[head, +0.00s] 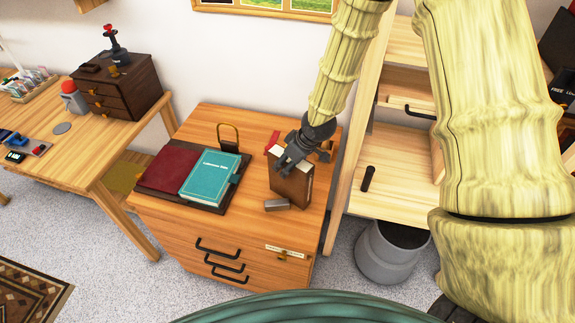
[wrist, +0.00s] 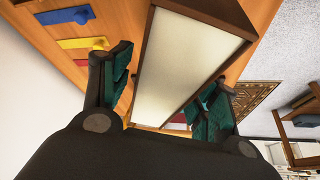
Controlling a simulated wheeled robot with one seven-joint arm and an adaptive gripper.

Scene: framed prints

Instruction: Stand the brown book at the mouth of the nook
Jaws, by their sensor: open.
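The brown book (head: 291,188) stands upright on the wooden drawer cabinet's top, near its right side. My gripper (head: 292,158) is above and around its upper edge in the head view. In the wrist view, the book's pale page edge (wrist: 185,60) and brown covers lie between the two fingers of my gripper (wrist: 165,97). The fingers are open, one on each side of the book, with a visible gap at the left finger. I cannot tell for certain which space is the nook; an open wooden shelf unit (head: 392,190) stands to the right.
A small grey block (head: 277,204) lies in front of the book. A red item (head: 272,141) is behind it. A teal book (head: 210,177) and a dark red one (head: 168,167) lie at left on a dark tray. A grey bin (head: 388,252) stands below the shelf unit.

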